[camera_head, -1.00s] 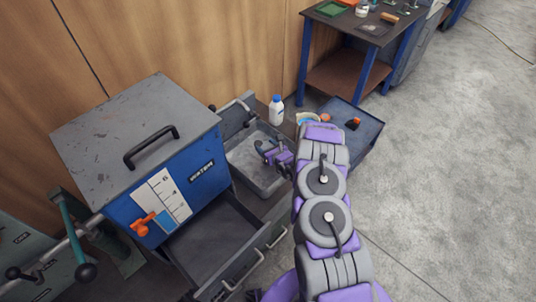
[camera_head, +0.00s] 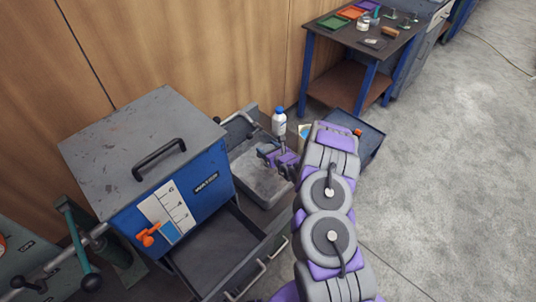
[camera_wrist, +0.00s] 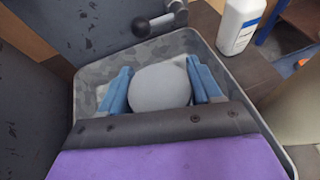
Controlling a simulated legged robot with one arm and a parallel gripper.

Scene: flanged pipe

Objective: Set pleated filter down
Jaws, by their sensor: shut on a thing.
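The pleated filter (camera_wrist: 160,86) shows in the wrist view as a pale grey round end; its pleats are not visible. My gripper (camera_wrist: 160,84) is shut on it, with a blue finger on either side. Filter and gripper are over a grey speckled bin (camera_wrist: 94,72); I cannot tell whether the filter touches the bin's floor. In the head view my gripper (camera_head: 277,158) is at the far right part of the bin (camera_head: 262,185), and the filter cannot be made out there.
A white bottle with a blue cap (camera_head: 279,122) stands just behind the bin. A blue cabinet (camera_head: 150,165) with a handle is at left, with an open drawer (camera_head: 215,255) below. A dark blue crate (camera_head: 371,140) is right of my arm. A workbench (camera_head: 365,40) stands behind.

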